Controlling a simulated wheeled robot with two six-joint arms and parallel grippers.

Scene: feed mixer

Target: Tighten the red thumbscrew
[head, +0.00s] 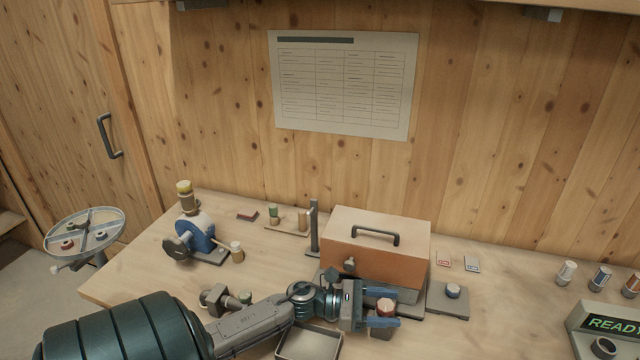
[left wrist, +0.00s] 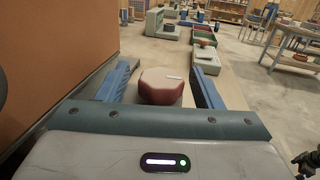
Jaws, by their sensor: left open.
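The red thumbscrew (head: 385,306) is a knob with a pale top and red sides, at the front of the orange box. My left gripper (head: 384,309) is open around it, one blue finger on each side. In the left wrist view the thumbscrew (left wrist: 161,88) stands between the two fingers of the left gripper (left wrist: 162,86), with a white mark on its top. A gap shows on each side, so the fingers look apart from it. The thumbscrew's lower part is hidden.
The orange box (head: 365,258) with a dark handle stands right behind the left gripper. A small base with a knob (head: 452,292) is to the right. A shallow tray (head: 308,344) lies in front. A blue device (head: 200,235) stands at the left, and a READY display (head: 610,323) at the right.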

